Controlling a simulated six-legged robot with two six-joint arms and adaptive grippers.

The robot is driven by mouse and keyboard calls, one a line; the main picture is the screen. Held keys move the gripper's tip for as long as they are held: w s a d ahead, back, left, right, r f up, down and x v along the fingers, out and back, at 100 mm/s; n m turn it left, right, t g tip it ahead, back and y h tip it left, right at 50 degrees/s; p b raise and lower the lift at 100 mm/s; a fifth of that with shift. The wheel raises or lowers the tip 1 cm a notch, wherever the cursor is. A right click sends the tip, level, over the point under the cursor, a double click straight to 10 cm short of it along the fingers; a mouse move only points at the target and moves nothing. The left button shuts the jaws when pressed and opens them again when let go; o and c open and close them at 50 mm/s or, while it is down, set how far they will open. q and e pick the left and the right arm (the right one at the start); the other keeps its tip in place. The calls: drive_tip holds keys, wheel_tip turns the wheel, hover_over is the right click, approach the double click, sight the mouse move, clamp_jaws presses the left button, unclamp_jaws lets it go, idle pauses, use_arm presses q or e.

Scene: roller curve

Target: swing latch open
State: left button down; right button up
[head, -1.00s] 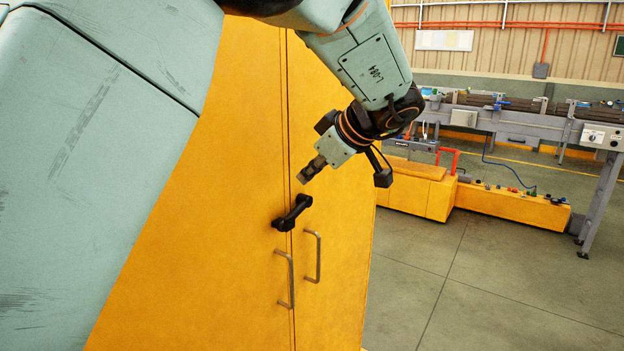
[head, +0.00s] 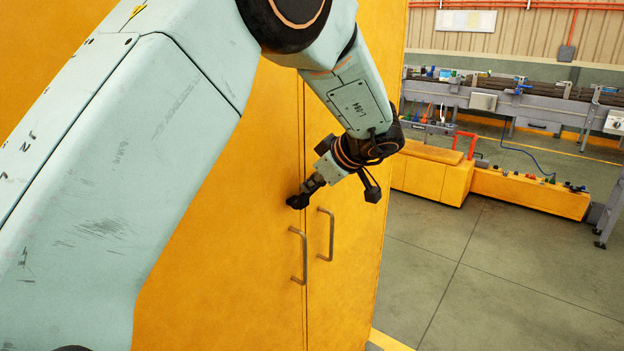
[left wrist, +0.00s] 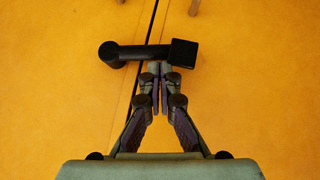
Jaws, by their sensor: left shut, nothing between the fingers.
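The black latch (left wrist: 146,53) is a short bar with a round end on the left and a square block on the right. In the left wrist view it lies roughly level across the dark seam between two yellow doors. In the head view only its lower left part (head: 297,201) shows; my gripper hides the rest. My left gripper (left wrist: 157,72) is shut and empty. Its fingertips are right at the latch bar, near the square block; I cannot tell if they touch. It also shows in the head view (head: 312,186). My right gripper is not in view.
The yellow cabinet doors (head: 230,230) carry two grey bar handles, a left one (head: 303,262) and a right one (head: 331,236), just below the latch. A grey conveyor (head: 540,105) and a low yellow bench (head: 530,193) stand behind. The floor (head: 460,270) to the right is clear.

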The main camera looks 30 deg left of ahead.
use_arm(q)
drive_tip(key=shift+w+a+f, duration=0.15)
drive_tip(key=shift+a+f, duration=0.1)
drive_tip(key=shift+a, duration=0.1)
drive_tip(key=t+b, duration=0.1)
drive_tip(key=b, duration=0.2)
drive_tip(key=n+t+b, duration=0.1)
drive_tip(key=b, duration=0.2)
drive_tip(key=shift+d+f, duration=0.15)
drive_tip(key=shift+f, duration=0.25)
drive_tip(key=shift+s+d+r, duration=0.15)
drive_tip(key=shift+s, duration=0.05)
